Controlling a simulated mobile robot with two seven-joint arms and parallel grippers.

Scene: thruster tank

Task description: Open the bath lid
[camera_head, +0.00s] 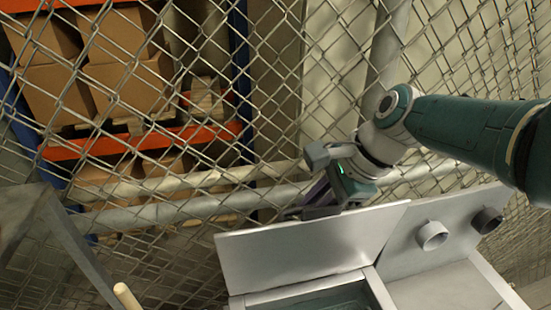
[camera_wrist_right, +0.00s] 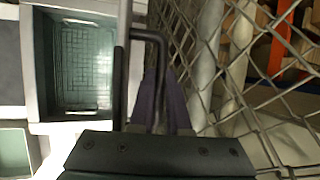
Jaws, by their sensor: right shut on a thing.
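The bath lid (camera_head: 305,245) is a flat grey metal panel, raised and tilted up along the back of the bath. Below it the bath (camera_head: 325,302) is open, with its inside showing; the wrist view also shows the tiled-looking inside (camera_wrist_right: 80,62). My right gripper (camera_head: 318,206) is behind the lid's upper edge. In the right wrist view it (camera_wrist_right: 158,105) is shut on the lid's black bar handle (camera_wrist_right: 148,36). The lid hides part of the grip in the head view. My left gripper is not in view.
A wire mesh fence (camera_head: 270,110) with a horizontal pipe (camera_head: 240,180) stands close behind the bath and gripper. Shelves with cardboard boxes (camera_head: 125,85) are beyond it. A grey panel with two round fittings (camera_head: 431,235) stands to the right.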

